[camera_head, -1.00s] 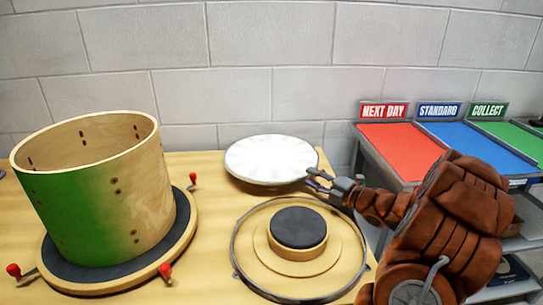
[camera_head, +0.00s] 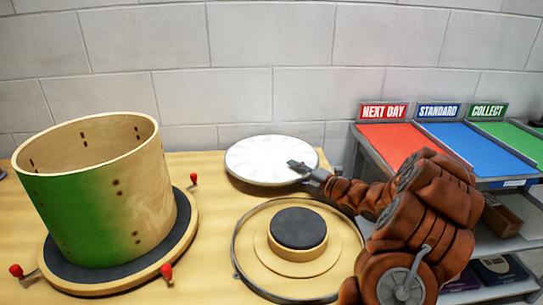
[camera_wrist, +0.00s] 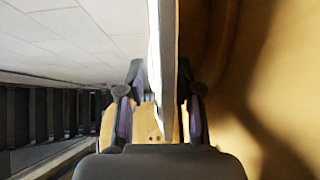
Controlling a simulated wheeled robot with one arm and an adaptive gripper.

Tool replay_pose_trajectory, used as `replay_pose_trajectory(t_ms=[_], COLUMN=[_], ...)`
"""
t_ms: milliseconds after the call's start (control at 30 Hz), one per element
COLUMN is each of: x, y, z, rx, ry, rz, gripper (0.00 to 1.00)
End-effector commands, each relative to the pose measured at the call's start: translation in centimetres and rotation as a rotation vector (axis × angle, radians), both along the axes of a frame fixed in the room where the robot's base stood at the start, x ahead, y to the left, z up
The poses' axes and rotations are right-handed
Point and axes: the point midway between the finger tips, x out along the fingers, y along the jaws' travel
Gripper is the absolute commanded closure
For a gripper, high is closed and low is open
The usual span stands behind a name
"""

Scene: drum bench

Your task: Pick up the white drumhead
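The white drumhead (camera_head: 262,158) is a round, flat disc with a dark rim, lying level at the back middle of the bench. My gripper (camera_head: 296,166) is at its right edge, with one finger showing above the white face; the other finger is hidden in the head view. In the wrist view, the drumhead shows edge-on (camera_wrist: 168,70) between the two fingers of my gripper (camera_wrist: 161,90). The fingers are apart, with narrow gaps beside the edge low down. Near the tips they are very close to it, and contact is unclear.
A green and wood drum shell (camera_head: 98,200) stands on a round base with red-knobbed clamps (camera_head: 166,271) at left. A metal hoop (camera_head: 236,262) surrounds a round pedestal (camera_head: 298,230) in front. A shelf with red (camera_head: 400,146), blue and green lanes stands at right.

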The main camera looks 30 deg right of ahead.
Motion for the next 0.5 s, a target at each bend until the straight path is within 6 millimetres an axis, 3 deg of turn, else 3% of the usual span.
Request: replay_pose_trajectory(t_ms=[233,500], x=[0.06,0.04], y=[0.00,-0.01], z=[0.00,-0.01], rx=[0.000,0.001], ry=[-0.001,-0.001], rz=[0.000,0.000], gripper=[0.66,0.94])
